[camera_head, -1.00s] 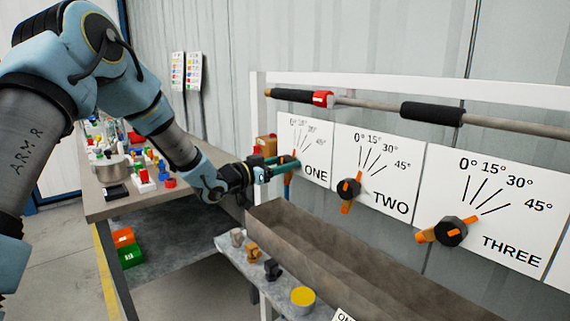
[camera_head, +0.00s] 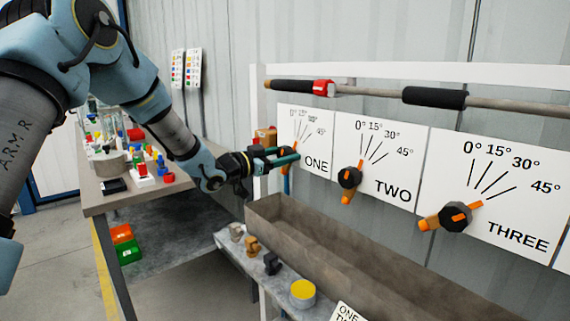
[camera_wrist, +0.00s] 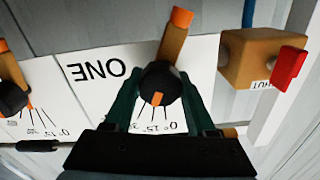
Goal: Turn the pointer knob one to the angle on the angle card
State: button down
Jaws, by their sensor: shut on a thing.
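Pointer knob one (camera_wrist: 158,84) is black with an orange index mark and an orange handle (camera_wrist: 174,36), on the white panel marked ONE (camera_wrist: 95,69). My gripper (camera_wrist: 158,93) has its green fingers on both sides of the knob, shut on it. In the wrist view the index mark points toward the scale, near the 15° label; the exact angle is hard to tell. In the head view my gripper (camera_head: 291,157) largely hides knob one. A white card (camera_head: 347,312) at the bottom edge shows ONE and part of a second line; no angle is readable.
Knobs two (camera_head: 350,177) and three (camera_head: 456,217) sit to the right on their own panels. A padded rail (camera_head: 385,94) runs above, and a brown trough (camera_head: 340,250) lies below. A tan box with a red part (camera_wrist: 252,58) is close beside knob one.

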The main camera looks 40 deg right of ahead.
jog(key=shift+m+b, duration=0.45)
jog(key=shift+m, duration=0.15)
jog(key=shift+c, duration=1.1)
grip_release()
jog(key=shift+a, duration=0.15)
jog(key=a+b, duration=0.2)
jog(key=a, duration=0.8)
jog(key=shift+w+a, duration=0.3)
